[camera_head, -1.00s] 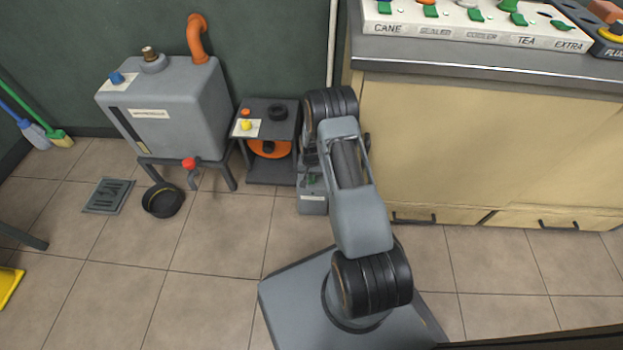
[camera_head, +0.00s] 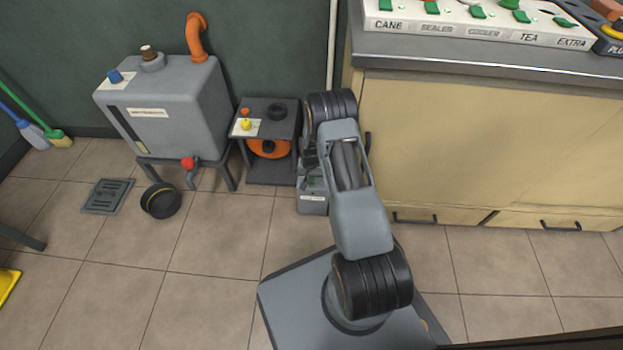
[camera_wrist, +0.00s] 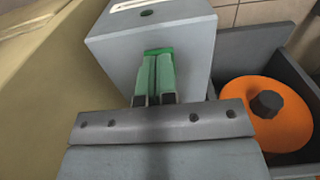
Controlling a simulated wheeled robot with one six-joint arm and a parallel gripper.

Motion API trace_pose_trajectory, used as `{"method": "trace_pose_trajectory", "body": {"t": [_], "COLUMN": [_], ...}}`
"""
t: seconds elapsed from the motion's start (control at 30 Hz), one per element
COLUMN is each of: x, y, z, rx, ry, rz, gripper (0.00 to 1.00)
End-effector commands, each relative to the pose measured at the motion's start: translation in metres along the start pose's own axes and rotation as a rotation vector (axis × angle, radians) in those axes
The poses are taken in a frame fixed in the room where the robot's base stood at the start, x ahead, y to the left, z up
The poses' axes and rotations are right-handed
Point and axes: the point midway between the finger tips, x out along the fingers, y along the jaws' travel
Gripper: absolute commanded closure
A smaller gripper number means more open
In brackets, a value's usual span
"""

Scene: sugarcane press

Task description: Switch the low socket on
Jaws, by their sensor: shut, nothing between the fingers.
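The low socket is a small grey box (camera_head: 313,205) on the floor against the left end of the cream cabinet. My arm covers much of it in the head view. In the wrist view its grey body (camera_wrist: 190,40) fills the top middle, with a pale label on top. A green switch (camera_wrist: 158,51) shows on the box, right at my fingertips. My gripper (camera_wrist: 155,62) is shut and empty, its two green-looking fingers side by side. The tips seem to touch the switch or sit just before it. They hide part of it, so its position cannot be told.
A low dark stand (camera_head: 270,130) with an orange reel (camera_wrist: 262,112) is close beside the socket. A grey tank (camera_head: 170,110) stands further left. The cream cabinet (camera_head: 480,150) closes off the right.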

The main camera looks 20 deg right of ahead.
Motion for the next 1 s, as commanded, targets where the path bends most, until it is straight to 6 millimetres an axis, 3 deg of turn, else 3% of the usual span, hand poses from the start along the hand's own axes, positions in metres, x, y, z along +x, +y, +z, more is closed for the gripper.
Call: {"method": "trace_pose_trajectory", "body": {"t": [0.53, 1.0], "x": [0.002, -0.034], "y": [0.000, 0.000], "z": [0.000, 0.000], "rx": [0.000, 0.000], "ry": [0.001, 0.001], "rz": [0.000, 0.000], "gripper": [1.00, 1.00]}}
